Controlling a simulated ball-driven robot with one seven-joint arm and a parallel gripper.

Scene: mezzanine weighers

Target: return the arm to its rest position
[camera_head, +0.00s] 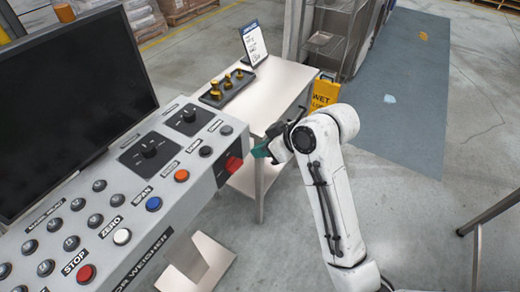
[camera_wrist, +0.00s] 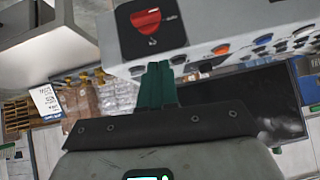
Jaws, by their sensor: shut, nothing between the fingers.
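My gripper (camera_head: 261,152) is at the end of my white arm, at the right edge of the control panel (camera_head: 105,205) in the head view. Its green fingers (camera_wrist: 158,85) are shut and empty in the wrist view, pointing toward the panel. A red rotary switch (camera_head: 233,164) sits on the panel just left of the fingers; it also shows in the wrist view (camera_wrist: 146,22). I cannot tell whether the fingertips touch the panel. My arm stands bent, its elbow at the right of the panel.
A dark monitor (camera_head: 70,95) stands behind the panel's buttons. A steel table (camera_head: 283,82) with brass weights (camera_head: 228,82) and a sign card (camera_head: 254,43) is behind my gripper. A yellow wet-floor sign (camera_head: 323,93) stands beside it. Open floor lies to the right.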

